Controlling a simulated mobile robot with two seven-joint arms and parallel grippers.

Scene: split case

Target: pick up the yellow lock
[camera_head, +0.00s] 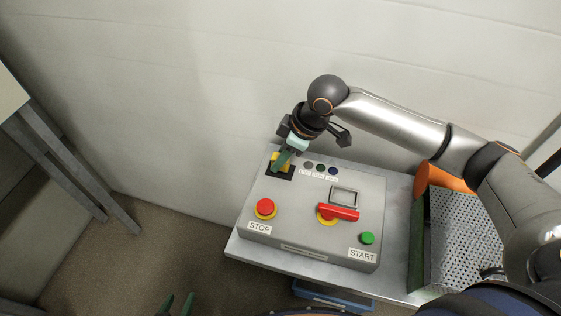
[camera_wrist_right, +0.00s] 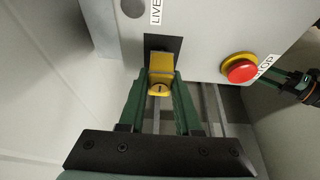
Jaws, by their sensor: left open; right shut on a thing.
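The yellow lock (camera_wrist_right: 160,72) is between the two green fingers of my right gripper (camera_wrist_right: 160,105) in the right wrist view, with a keyhole at its near end. Its far end overlaps the black square on the grey control box; I cannot tell whether it is still touching. My left gripper (camera_head: 177,304) is open and empty at the bottom edge of the head view, away from the box.
The grey box (camera_head: 300,215) stands on a metal table (camera_head: 290,263). It carries a red STOP button (camera_head: 265,207), a red handle (camera_head: 339,212) and a green START button (camera_head: 367,238). A perforated tray (camera_head: 465,235) is at the right. A wall rises close behind.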

